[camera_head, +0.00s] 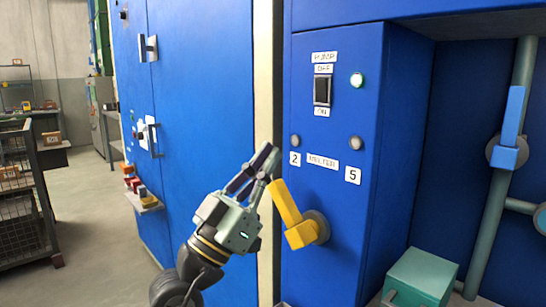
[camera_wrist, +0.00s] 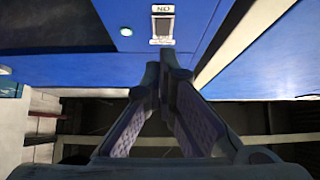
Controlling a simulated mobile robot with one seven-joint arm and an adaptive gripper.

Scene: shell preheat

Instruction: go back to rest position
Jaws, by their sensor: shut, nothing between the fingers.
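My gripper (camera_head: 265,161) is shut and empty, pointing up and to the right in front of the blue cabinet (camera_head: 330,215). Its fingertips are just left of and above the yellow lever (camera_head: 289,207); I cannot tell whether they touch it. In the wrist view the two fingers of my gripper (camera_wrist: 165,72) meet at their tips with nothing between them. The yellow lever tilts up to the left from its round grey hub.
A blue valve handle (camera_head: 511,125) and green box (camera_head: 422,275) stand right. A small shelf (camera_head: 146,203) and wire cart (camera_head: 25,210) stand left.

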